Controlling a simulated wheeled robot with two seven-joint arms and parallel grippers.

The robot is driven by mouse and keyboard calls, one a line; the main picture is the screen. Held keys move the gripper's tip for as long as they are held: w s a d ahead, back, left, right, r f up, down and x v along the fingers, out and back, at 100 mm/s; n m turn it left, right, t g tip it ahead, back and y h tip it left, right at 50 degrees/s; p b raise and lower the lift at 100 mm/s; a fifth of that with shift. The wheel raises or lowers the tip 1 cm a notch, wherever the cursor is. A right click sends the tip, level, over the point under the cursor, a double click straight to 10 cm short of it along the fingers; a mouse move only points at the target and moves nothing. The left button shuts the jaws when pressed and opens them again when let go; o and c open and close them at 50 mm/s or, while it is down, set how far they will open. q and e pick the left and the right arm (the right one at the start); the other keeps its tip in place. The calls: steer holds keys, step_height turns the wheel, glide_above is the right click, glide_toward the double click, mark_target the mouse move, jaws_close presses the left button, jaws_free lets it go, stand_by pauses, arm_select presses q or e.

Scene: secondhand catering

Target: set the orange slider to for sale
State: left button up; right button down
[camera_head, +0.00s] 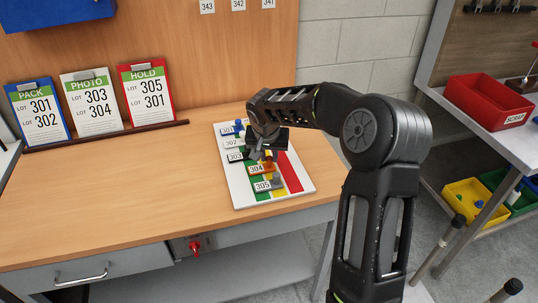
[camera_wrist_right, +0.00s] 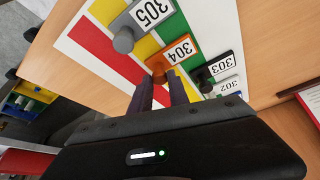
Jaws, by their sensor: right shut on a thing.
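The orange slider, labelled 304 (camera_head: 262,168), sits on a white board (camera_head: 243,201) with green, yellow and red stripes. In the right wrist view the orange slider (camera_wrist_right: 180,50) has its label on the green side and its round knob over the yellow stripe. My right gripper (camera_head: 262,154) reaches down onto the board from the right. Its fingers (camera_wrist_right: 160,80) are shut on the orange slider's knob, in the right wrist view. The gripper partly hides the slider in the head view. No "for sale" wording is readable. My left gripper is not in view.
The grey slider 305 (camera_wrist_right: 145,20) and black slider 303 (camera_wrist_right: 217,69) lie close on either side. Slider 302 (camera_head: 232,142) and blue slider 301 (camera_head: 231,130) are farther back. PACK (camera_head: 37,110), PHOTO (camera_head: 91,102) and HOLD (camera_head: 147,94) cards stand at the left.

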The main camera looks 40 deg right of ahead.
mark_target(251, 172)
stand_by(0.4)
steer(key=shift+w+a+f+b, duration=0.15)
steer(key=shift+a+b, duration=0.2)
steer(key=shift+b, duration=0.15)
steer(key=a+b, duration=0.1)
steer(key=a, duration=0.1)
steer(key=w+a+b, duration=0.1)
steer(key=a+b, duration=0.1)
steer(key=shift+w+f, duration=0.1)
steer(key=shift+w, duration=0.1)
steer(key=shift+w+a+b, duration=0.1)
steer(key=shift+a+b, duration=0.2)
steer(key=shift+r, duration=0.25)
steer(key=c, duration=1.3)
jaws_free()
steer(key=shift+r, duration=0.1)
